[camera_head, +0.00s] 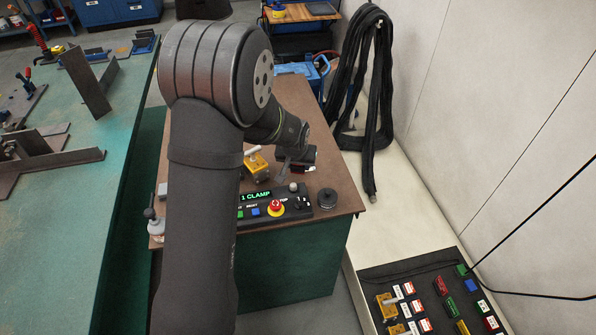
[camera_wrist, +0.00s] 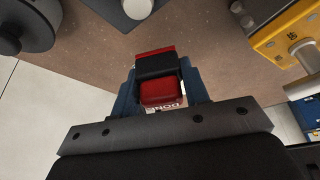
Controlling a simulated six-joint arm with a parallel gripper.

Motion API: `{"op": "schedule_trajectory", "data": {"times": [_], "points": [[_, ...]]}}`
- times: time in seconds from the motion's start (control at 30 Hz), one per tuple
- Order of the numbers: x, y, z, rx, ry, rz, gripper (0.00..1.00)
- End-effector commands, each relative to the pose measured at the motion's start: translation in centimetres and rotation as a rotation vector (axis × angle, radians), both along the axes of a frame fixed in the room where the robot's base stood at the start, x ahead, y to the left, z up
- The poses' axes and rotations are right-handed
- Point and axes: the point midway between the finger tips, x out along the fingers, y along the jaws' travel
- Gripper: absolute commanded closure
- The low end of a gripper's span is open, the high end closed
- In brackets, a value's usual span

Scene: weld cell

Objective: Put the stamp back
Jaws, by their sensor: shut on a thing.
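My gripper (camera_wrist: 160,100) is shut on a red and black stamp (camera_wrist: 160,92) with a white label that reads partly "DONE". The stamp sits between the blue fingers in the wrist view, above the brown bench top. In the head view my arm reaches over the bench, and the gripper end is small and partly hidden; a dark block with a little red shows there. A black tray (camera_head: 398,262) at the lower right holds several coloured stamp-like blocks with white labels. Its lower part is cut off by the frame edge.
The brown bench (camera_head: 340,180) carries a control box (camera_head: 290,210) with a red button, a round black knob-like piece (camera_head: 327,198) and a yellow padlock-like piece (camera_head: 257,163). Black hoses (camera_head: 372,100) hang on the wall. A green table (camera_head: 95,190) with metal parts stands left.

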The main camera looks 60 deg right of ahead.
Motion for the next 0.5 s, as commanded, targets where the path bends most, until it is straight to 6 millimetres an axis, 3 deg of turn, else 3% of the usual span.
{"op": "schedule_trajectory", "data": {"times": [0.2,0.5], "points": [[-0.1,0.1,-3.2,0.003,0.002,0.000,0.73],[-0.1,0.0,-3.4,0.001,0.001,0.000,0.73]]}}
